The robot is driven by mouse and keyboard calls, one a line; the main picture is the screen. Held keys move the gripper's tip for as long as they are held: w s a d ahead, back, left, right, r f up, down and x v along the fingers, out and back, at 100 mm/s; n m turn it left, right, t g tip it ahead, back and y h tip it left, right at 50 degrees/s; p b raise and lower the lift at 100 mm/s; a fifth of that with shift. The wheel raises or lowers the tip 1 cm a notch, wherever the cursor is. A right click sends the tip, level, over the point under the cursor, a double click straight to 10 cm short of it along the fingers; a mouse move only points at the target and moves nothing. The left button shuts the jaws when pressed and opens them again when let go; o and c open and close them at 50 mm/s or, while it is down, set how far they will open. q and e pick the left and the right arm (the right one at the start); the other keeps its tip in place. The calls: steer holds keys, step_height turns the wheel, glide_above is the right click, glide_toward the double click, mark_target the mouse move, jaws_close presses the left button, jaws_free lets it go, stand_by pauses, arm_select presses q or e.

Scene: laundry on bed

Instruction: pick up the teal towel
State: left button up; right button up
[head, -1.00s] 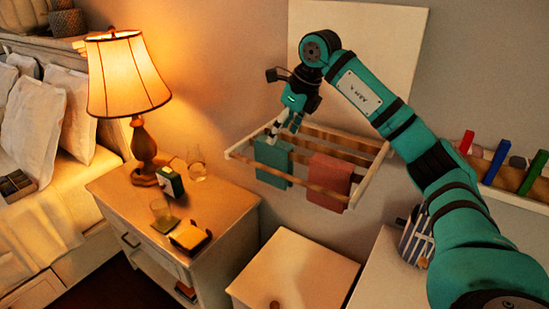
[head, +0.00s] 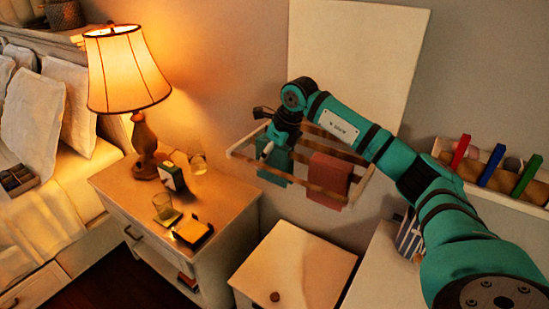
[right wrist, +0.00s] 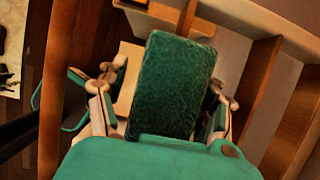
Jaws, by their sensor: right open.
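The teal towel (head: 276,170) hangs over a wooden bar of the wall drying rack (head: 245,159), left of a reddish towel (head: 328,180). My right gripper (head: 268,150) is open at the top of the teal towel and hides part of it. In the right wrist view the teal towel (right wrist: 172,88) shows between the two spread fingers of my right gripper (right wrist: 163,97). Whether either finger touches the cloth I cannot tell. My left gripper is not in view.
A nightstand (head: 110,187) stands left of the rack with a lit lamp (head: 127,70), a glass (head: 163,206) and small items. A low white cabinet (head: 300,262) is below the rack. A wall shelf (head: 520,191) with colored items is at right.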

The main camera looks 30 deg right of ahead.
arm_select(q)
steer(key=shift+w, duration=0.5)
arm_select(e)
steer(key=c, duration=1.3)
steer(key=shift+o, duration=0.2)
steer(key=shift+r, duration=0.5)
arm_select(q)
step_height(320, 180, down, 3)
steer(key=b, duration=0.3)
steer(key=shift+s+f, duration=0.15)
arm_select(e)
step_height(320, 180, up, 17)
arm_select(q)
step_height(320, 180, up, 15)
steer(key=p, duration=1.5)
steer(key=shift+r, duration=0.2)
arm_select(e)
step_height(320, 180, up, 15)
